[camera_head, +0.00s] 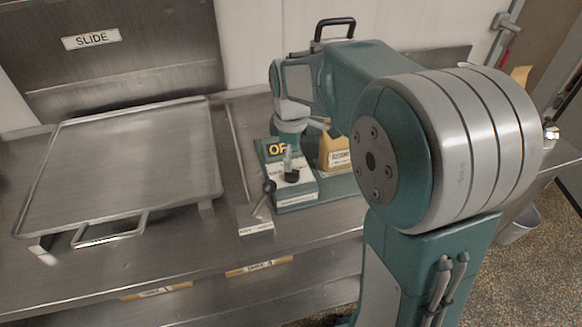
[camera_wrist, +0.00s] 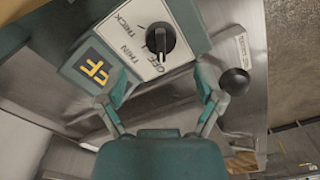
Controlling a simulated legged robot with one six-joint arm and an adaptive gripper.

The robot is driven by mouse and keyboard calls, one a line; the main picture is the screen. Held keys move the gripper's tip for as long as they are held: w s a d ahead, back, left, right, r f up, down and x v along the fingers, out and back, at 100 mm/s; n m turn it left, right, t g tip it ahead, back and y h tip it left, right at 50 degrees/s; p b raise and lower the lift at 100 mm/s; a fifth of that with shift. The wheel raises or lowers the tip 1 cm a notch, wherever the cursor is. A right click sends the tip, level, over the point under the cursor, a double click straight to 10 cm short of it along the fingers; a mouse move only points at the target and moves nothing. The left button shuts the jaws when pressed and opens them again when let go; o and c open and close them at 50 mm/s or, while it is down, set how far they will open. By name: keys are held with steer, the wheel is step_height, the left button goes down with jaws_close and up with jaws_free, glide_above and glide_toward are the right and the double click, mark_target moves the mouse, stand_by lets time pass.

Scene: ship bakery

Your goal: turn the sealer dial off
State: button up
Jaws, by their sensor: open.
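The sealer (camera_head: 297,196) is a teal box with a white dial panel on the steel counter. Its black dial (camera_wrist: 160,40) stands on the panel, beside printed THICK, THIN and OFF labels. A pale mark on the dial points toward the bottom of the wrist view; I cannot tell exactly which label it meets. A dark plate with yellow OFF lettering (camera_wrist: 96,70) is beside the panel. My gripper (camera_wrist: 162,86) is open and empty, its two fingers spread on either side below the dial, apart from it. In the head view my gripper (camera_head: 290,150) is above the sealer, partly hidden.
A black ball-ended lever (camera_wrist: 235,81) stands close by my right-hand finger in the wrist view. A yellow labelled box (camera_head: 334,151) is right of the sealer. A large steel tray with a handle (camera_head: 120,160) fills the counter at left.

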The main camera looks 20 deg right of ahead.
step_height(320, 180, up, 7)
steer(key=shift+f, duration=0.1)
stand_by(0.5)
steer(key=s+m+t, duration=0.5)
steer(key=s+m, duration=0.7)
steer(key=s, duration=0.9)
steer(key=shift+t, duration=0.3)
